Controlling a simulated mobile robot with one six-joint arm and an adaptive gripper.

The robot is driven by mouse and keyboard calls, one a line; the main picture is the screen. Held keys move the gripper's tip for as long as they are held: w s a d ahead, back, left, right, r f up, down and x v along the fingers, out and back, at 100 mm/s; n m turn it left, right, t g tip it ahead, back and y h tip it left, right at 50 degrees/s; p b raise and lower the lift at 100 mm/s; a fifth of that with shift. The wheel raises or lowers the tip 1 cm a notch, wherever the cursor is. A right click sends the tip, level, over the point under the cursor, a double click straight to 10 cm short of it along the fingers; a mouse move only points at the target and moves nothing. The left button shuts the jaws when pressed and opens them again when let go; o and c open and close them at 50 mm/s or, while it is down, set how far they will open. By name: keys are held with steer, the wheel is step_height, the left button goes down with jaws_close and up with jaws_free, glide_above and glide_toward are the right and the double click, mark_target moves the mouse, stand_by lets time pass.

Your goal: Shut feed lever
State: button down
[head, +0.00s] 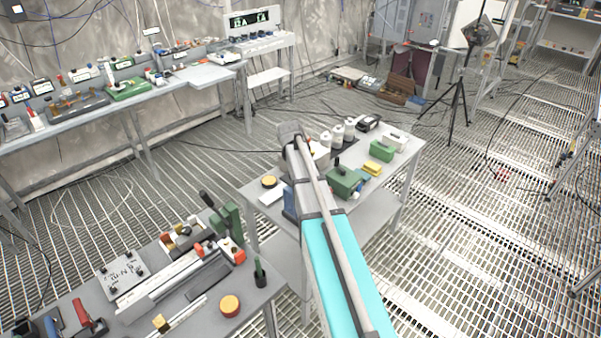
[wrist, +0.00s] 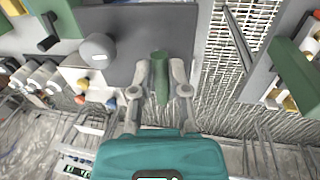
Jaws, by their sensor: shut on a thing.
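In the wrist view, my gripper (wrist: 161,82) has its two grey fingers closed around a green rounded bar (wrist: 160,64). The bar lies over a plain grey surface (wrist: 140,32). Whether this bar is the feed lever's handle, and what it joins to, cannot be told. In the head view, my arm hides the gripper and whatever it holds. A green block with a black lever (head: 345,182) stands on the middle table. A green unit with another black lever (head: 228,217) stands on the near left bench.
White cylinders (head: 338,133) and a yellow block (head: 372,168) share the middle table (head: 262,188). The near bench (head: 205,315) carries a long rail and a round orange-topped piece (head: 230,304). A tripod (head: 458,105) stands on the open grated floor to the right.

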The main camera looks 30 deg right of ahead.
steer(key=shift+w, duration=0.25)
steer(key=c, duration=0.6)
jaws_free()
steer(key=shift+c, duration=0.2)
steer(key=shift+s, duration=0.1)
steer(key=shift+s+r, duration=0.1)
